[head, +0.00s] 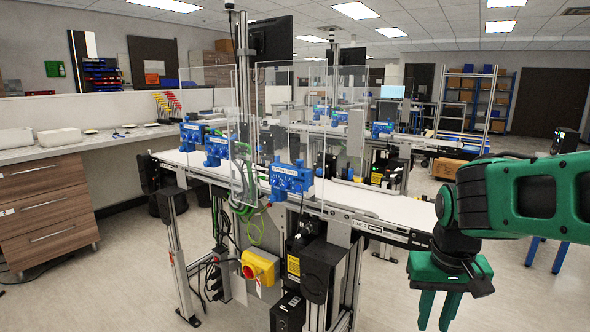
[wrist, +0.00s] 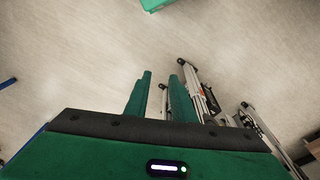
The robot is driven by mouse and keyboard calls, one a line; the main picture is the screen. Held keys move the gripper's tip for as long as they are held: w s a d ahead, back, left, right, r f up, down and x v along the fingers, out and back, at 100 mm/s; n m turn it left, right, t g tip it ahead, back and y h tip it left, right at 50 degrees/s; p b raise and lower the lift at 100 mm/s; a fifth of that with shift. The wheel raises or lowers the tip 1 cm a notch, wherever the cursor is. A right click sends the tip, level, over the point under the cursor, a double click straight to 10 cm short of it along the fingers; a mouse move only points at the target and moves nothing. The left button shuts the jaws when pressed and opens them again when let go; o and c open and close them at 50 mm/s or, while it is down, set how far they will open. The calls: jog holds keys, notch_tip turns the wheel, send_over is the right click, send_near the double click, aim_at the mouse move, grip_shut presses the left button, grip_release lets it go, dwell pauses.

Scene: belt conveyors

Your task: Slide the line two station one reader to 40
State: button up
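Several blue reader units sit on the rails of two conveyors. My gripper (head: 438,312) hangs fingers down, open and empty, right of the near conveyor's end. In the wrist view its fingers (wrist: 158,95) stand apart over floor.
Clear panels (head: 243,125) and posts rise over the near conveyor. A yellow and red switch box (head: 260,267) hangs below it. A workbench with drawers (head: 45,220) stands at the left. Open floor lies at the front right.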

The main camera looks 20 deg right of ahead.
jog(key=w+d+r+t+h, duration=0.2)
jog(key=w+d+t+h, duration=0.15)
jog(key=w, duration=1.05)
jog(key=n+t+y, duration=0.1)
jog(key=n+t, duration=0.3)
jog(key=t, duration=0.9)
send_near(300, 163)
jog(key=x, duration=0.9)
jog(key=shift+w, duration=0.1)
jog(key=shift+r, duration=0.1)
grip_shut()
